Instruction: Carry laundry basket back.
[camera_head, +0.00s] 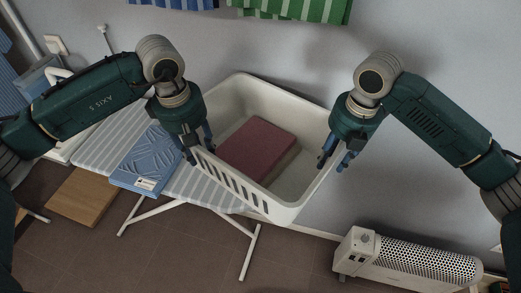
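A white laundry basket (278,211) with a slotted side is at the right end of the striped ironing board (191,186). A dark red block-like item (258,148), maybe folded cloth or a book, lies inside it. My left gripper (199,149) is at the basket's left rim, its fingers apart, one outside and one on the inner side. My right gripper (335,158) is at the right rim, its blue fingertips apart on either side of it. I cannot tell if the fingers touch the rim. The basket's underside is hidden.
A blue patterned packet (146,160) lies on the board left of the basket. A white heater (408,262) stands on the floor at lower right. A wooden box (87,196) is at lower left. Green cloth (298,10) hangs at the top against the grey wall.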

